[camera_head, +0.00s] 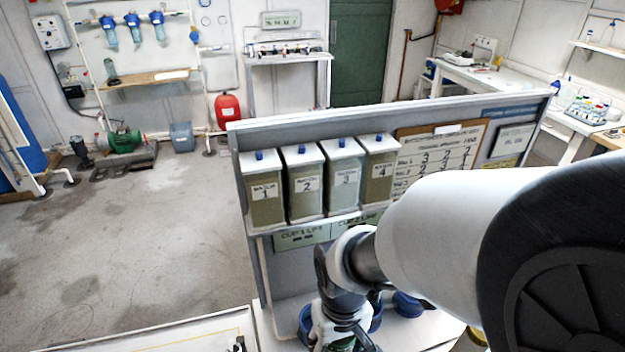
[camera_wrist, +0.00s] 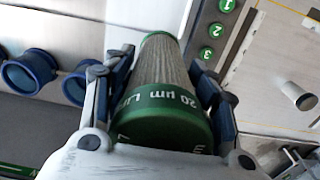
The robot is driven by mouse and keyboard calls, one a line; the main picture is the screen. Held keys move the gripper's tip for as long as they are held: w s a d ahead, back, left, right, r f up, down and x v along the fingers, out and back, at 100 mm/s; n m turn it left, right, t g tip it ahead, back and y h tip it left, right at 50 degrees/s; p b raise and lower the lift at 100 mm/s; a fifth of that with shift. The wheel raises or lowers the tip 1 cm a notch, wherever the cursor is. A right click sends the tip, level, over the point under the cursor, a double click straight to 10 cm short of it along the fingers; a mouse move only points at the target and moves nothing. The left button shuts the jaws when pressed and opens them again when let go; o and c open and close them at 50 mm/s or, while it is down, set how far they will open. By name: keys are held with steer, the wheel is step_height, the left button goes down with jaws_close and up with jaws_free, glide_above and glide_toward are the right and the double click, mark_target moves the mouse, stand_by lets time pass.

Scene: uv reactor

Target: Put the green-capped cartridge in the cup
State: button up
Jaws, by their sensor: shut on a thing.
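The green-capped cartridge (camera_wrist: 165,115) is between the fingers of my gripper (camera_wrist: 160,72) in the wrist view. It has a pleated pale-grey body and a green cap lettered "20 µm". My gripper is shut on it, with the cap end toward the wrist camera. In the head view my gripper (camera_head: 342,338) is low in front of the panel, among blue cups (camera_head: 408,304). A little green shows under it; the rest of the cartridge is hidden there.
A grey panel (camera_head: 240,200) carries several numbered tanks (camera_head: 305,185) and notice boards above the cups. A strip with green numbered discs (camera_wrist: 212,30) and a pale cylinder (camera_wrist: 299,95) lie right of the cartridge.

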steer(key=w+a+f+b, duration=0.1)
steer(key=w+a+b, duration=0.1)
steer(key=w, duration=1)
steer(key=shift+w+a+f, duration=0.25)
steer(key=shift+a, duration=0.45)
steer(key=shift+f+b, duration=1)
steer(key=shift+f, duration=1.85)
steer(key=shift+f, duration=0.2)
steer(key=o, duration=1.2)
steer(key=shift+o, duration=0.2)
steer(key=shift+r, duration=0.15)
step_height(320, 180, up, 8)
steer(key=p, duration=0.2)
steer(key=shift+p, duration=0.3)
